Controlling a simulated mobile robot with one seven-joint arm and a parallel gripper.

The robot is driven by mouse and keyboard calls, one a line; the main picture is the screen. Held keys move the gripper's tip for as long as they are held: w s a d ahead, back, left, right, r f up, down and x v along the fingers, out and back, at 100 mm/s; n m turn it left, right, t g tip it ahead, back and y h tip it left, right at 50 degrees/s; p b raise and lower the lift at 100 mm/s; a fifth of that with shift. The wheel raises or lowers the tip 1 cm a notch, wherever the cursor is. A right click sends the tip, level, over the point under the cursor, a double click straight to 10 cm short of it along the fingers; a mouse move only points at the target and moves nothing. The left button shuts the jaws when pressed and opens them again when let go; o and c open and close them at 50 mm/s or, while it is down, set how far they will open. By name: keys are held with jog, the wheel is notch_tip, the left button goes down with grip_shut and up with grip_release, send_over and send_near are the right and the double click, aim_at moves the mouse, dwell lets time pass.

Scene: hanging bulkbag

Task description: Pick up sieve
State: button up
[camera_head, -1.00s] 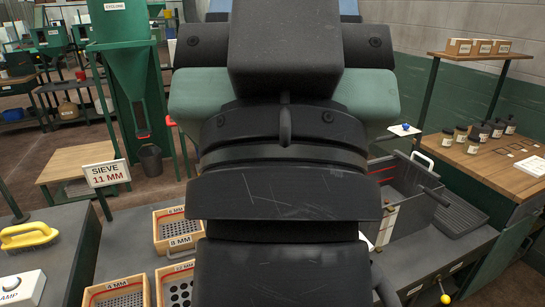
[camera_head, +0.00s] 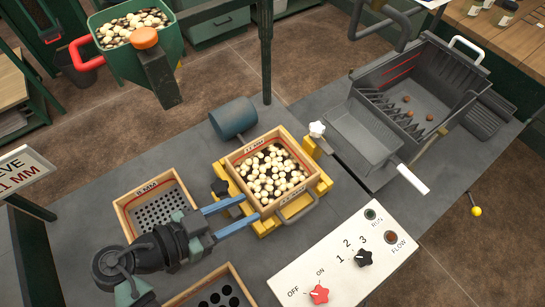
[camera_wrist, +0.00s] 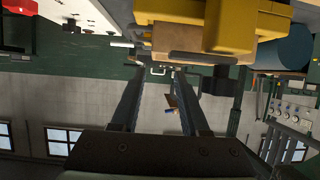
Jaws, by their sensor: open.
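A wooden-framed sieve (camera_head: 240,171) holding cream balls and dark bits sits in a yellow frame (camera_head: 321,185) on the grey bench. A sign (camera_head: 22,170) reads SIEVE and 11 MM.
An empty sieve (camera_head: 122,212) lies left, beside my wrist; another (camera_head: 237,276) is partly visible at the bottom. A control panel (camera_head: 340,255) is in front. A hopper of balls (camera_head: 110,65) hangs behind; a grey bin (camera_head: 455,75) stands right.

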aim_at(291, 191)
jog(key=x, duration=0.4)
jog(key=p+x, duration=0.1)
jog(key=x, duration=0.2)
jog(key=shift+s+d, duration=0.4)
jog(key=x, duration=0.2)
jog(key=r+p+x, duration=0.1)
jog(key=x, duration=0.1)
jog(key=shift+w+d+f+p, duration=0.2)
jog(key=shift+w+d+p, duration=0.1)
jog(key=shift+d, duration=0.15)
jog(key=shift+w+d+f, duration=0.25)
jog(key=shift+d, duration=0.05)
grip_shut()
jog(key=shift+r, duration=0.1)
